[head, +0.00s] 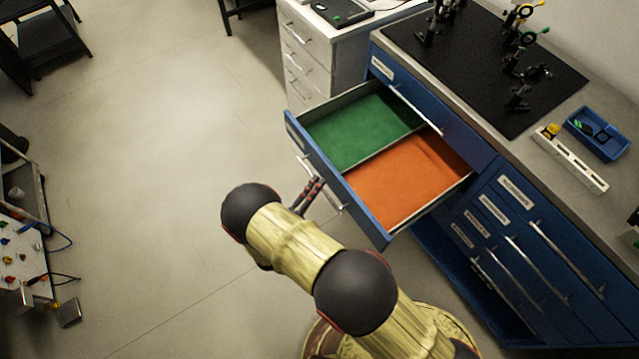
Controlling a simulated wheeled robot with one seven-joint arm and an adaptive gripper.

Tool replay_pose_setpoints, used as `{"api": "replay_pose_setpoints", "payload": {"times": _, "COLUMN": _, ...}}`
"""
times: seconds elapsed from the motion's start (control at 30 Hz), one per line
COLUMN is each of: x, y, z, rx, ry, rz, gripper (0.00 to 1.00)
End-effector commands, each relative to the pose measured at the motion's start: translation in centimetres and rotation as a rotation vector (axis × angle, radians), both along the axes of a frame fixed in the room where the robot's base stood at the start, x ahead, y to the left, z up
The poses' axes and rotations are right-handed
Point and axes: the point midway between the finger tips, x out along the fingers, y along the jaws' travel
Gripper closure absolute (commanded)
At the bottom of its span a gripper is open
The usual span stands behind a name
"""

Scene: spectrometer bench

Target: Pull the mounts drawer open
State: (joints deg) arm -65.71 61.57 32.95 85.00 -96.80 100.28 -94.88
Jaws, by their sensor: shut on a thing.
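One blue drawer (335,183) of the bench cabinet stands far out. Its inside shows two compartments, a green-lined one (362,130) and an orange-lined one (411,178), both empty. A label is on its front, but I cannot read it. My gripper (313,186) is at the middle of the drawer front and shut on the silver drawer handle (334,200). My arm comes up from the bottom of the view and hides part of the floor before the drawer.
The blue cabinet has several other labelled drawers (535,230) at right, shut. On the bench top are a black optics board (475,75), a white rail (570,160) and a blue tray (597,134). A white drawer unit (305,55) stands behind. The floor at left (160,170) is clear.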

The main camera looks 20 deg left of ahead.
Motion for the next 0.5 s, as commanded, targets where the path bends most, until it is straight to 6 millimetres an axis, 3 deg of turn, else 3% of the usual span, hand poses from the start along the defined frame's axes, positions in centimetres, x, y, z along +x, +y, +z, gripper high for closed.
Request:
{"api": "replay_pose_setpoints", "payload": {"times": 0.03, "x": 0.07, "y": 0.17, "z": 0.31, "rx": 0.002, "ry": -0.006, "rz": 0.000, "gripper": 1.00}}
{"api": "replay_pose_setpoints", "payload": {"times": 0.07, "x": 0.08, "y": 0.17, "z": 0.33, "rx": 0.002, "ry": -0.006, "rz": 0.000, "gripper": 0.91}}
{"api": "replay_pose_setpoints", "payload": {"times": 0.3, "x": 0.07, "y": 0.10, "z": 0.21, "rx": 0.002, "ry": -0.004, "rz": 0.001, "gripper": 0.78}}
{"api": "replay_pose_setpoints", "payload": {"times": 0.5, "x": 0.05, "y": 0.04, "z": 0.12, "rx": 0.001, "ry": -0.002, "rz": 0.001, "gripper": 0.73}}
